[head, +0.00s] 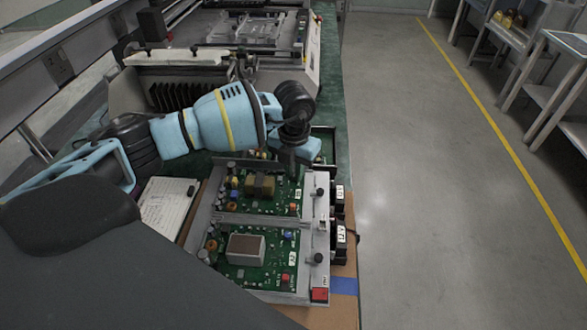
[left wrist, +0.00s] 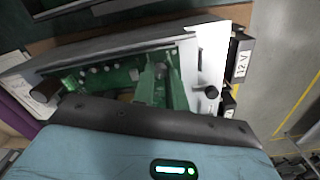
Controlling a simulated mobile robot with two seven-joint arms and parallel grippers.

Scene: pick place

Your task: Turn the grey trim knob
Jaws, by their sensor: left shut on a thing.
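Two green circuit boards lie in a grey metal frame (head: 211,207) on the bench. My left gripper (head: 294,177) points down at the right part of the far board (head: 283,193). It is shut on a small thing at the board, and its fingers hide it. I take it for the grey trim knob, which I cannot make out clearly. In the left wrist view the board shows partly (left wrist: 178,90) beyond the dark gripper body. My right gripper is in neither view.
Dark knobs (head: 318,257) stand on the frame's right panel, with a red block (head: 319,294) at its near corner. Black labelled boxes (head: 340,237) sit beside it. A white sheet (head: 165,205) lies left.

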